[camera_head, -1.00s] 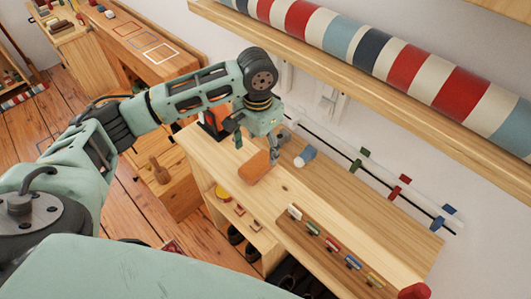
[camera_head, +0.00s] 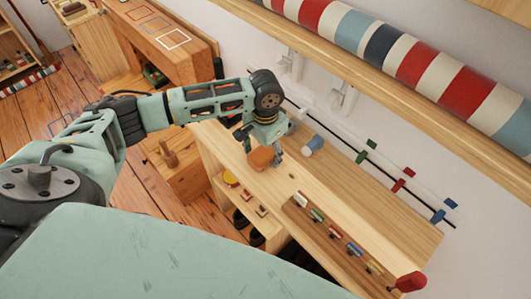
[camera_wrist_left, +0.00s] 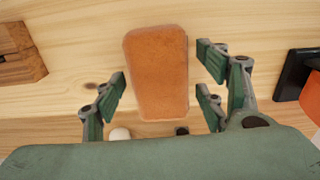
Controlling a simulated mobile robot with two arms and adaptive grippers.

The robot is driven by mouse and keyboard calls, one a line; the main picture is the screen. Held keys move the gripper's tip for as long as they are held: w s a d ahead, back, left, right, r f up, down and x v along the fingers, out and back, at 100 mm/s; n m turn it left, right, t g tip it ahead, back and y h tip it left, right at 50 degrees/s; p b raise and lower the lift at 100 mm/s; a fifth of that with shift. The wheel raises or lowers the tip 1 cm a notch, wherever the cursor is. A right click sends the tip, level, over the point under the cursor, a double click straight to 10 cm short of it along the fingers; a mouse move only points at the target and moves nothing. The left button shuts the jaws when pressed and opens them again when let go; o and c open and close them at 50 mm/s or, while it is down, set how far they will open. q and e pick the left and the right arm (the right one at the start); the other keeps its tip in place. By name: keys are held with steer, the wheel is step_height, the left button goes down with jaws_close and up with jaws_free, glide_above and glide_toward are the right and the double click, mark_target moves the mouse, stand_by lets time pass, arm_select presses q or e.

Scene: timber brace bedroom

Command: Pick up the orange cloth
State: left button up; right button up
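The orange cloth (camera_head: 262,158) is a flat, rounded rectangular pad on the light wooden bench top (camera_head: 300,175). In the left wrist view the orange cloth (camera_wrist_left: 158,75) lies upright in the picture, between the fingers. My left gripper (camera_head: 262,147) is right over the cloth, pointing down. In the left wrist view my left gripper (camera_wrist_left: 162,92) is open, with green-padded fingers on both sides of the cloth and visible gaps to it. The gripper partly hides the cloth in the head view. My right gripper is not in view.
A rack with several coloured pegs (camera_head: 337,245) stands on the bench to the right. A white and blue object (camera_head: 313,144) lies behind the cloth near the wall rail. A striped roll (camera_head: 410,60) rests on a shelf above. The bench between cloth and rack is clear.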

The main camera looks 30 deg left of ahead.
mark_target(265, 150)
arm_select(q)
steer(key=c, duration=1)
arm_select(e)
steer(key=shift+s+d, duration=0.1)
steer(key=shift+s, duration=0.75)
